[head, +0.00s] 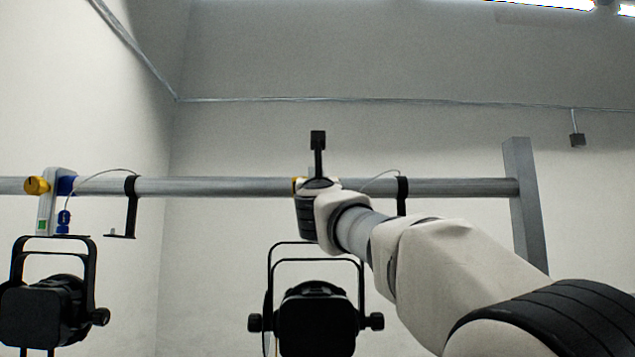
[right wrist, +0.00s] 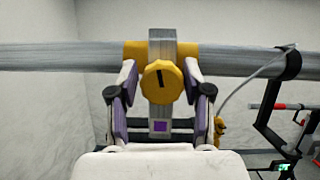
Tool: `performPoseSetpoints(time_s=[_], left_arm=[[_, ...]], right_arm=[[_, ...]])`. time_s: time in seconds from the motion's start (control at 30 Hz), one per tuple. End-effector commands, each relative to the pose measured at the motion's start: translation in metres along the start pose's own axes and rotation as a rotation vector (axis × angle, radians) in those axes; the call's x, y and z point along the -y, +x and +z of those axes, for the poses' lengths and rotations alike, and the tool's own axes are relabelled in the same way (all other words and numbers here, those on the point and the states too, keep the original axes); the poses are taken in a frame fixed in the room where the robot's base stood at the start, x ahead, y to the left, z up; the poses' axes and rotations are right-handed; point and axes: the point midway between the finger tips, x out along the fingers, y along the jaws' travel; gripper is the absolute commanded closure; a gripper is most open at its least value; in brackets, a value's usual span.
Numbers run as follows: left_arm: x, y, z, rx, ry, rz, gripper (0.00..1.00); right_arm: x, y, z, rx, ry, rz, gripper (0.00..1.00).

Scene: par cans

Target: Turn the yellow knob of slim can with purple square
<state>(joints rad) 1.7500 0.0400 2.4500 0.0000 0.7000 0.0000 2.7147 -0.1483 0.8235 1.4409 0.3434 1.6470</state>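In the right wrist view a yellow knob (right wrist: 162,82) with a dark slot mark faces me. It sits on a grey clamp (right wrist: 162,48) hooked over the pipe, with a purple square (right wrist: 160,126) below the knob. My right gripper (right wrist: 162,80) is open, one finger on each side of the knob, with a narrow gap visible at the sides. In the head view my right wrist hides most of this clamp. A black can (head: 315,318) hangs below it. My left gripper is in neither view.
A horizontal pipe (head: 230,187) spans the scene to a grey post (head: 524,200). At the left hangs another can (head: 45,310), its clamp bearing a yellow knob (head: 37,185) and green square (head: 42,226). Black brackets (head: 131,205) hang from the pipe.

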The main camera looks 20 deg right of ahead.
Motion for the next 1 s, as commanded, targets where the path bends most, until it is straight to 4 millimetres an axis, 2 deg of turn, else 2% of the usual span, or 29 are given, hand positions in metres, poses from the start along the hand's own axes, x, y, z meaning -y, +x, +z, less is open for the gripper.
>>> performPoseSetpoints(time_s=[0.43, 0.57, 0.8, 1.0], left_arm=[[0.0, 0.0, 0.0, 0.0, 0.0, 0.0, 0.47], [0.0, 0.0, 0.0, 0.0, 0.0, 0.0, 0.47], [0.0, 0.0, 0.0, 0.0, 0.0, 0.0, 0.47], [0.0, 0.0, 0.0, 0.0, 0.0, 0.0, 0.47]], right_arm=[[0.001, -0.006, 0.003, 0.004, -0.002, -0.002, 0.32], [0.0, -0.022, 0.003, 0.002, -0.004, -0.002, 0.32], [-0.002, -0.063, 0.0, 0.001, -0.004, 0.001, 0.32], [-0.002, -0.074, -0.002, 0.001, -0.001, 0.001, 0.32]])
